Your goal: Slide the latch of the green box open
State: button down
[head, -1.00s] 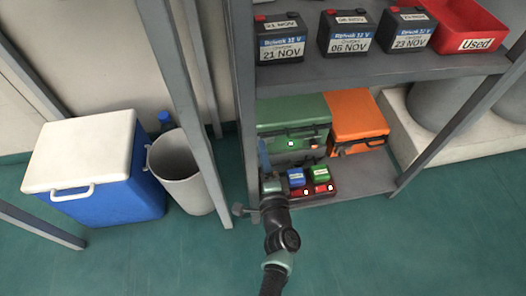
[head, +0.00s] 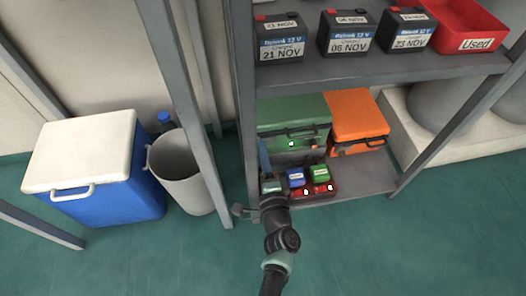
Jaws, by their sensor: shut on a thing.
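The green box (head: 280,112) stands on the lower shelf, lid down, its front towards me. Its front carries a small bright green-and-white spot (head: 291,143). A small brownish fitting (head: 311,141) sits to the right of that spot. It may be the latch, but it is too small to tell its position. My gripper (head: 268,174) is low in front of the box's left front corner, beside the shelf's left post. A slim blue upright bar (head: 264,154) stands at its jaws, and the gripper appears shut on it. The fingertips are hard to make out.
An orange box (head: 355,112) stands right of the green one. The upper shelf (head: 370,68) with batteries overhangs. The shelf front at right is clear.

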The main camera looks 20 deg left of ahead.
jog(key=shift+d, duration=0.1)
jog(key=shift+w+d, duration=0.65)
jog(key=shift+d, duration=0.3)
jog(key=c, duration=0.8)
grip_release()
jog(key=p+v, duration=0.5)
jog(key=v, duration=0.8)
jog(key=shift+p, duration=0.4)
